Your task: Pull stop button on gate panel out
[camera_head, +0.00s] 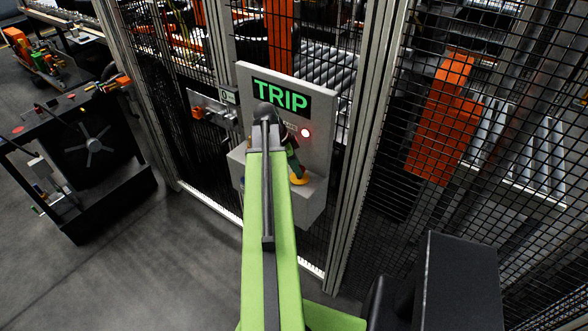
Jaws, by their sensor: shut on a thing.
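The grey gate panel (322,130) stands upright on the fence ahead, with a display reading TRIP in green letters and a lit white-red lamp (305,132) below it. The stop button (299,180) is at the lower part of the panel; only its yellow base shows, and its head is hidden by my gripper. My gripper (296,170) reaches down to the button from above and is shut on it. Whether the button is in or out cannot be told.
Black mesh fencing with metal posts (366,130) stands on both sides of the panel, with orange machinery (440,120) and rollers behind it. A dark cart with a fan (90,150) stands at the left. The grey floor between is clear.

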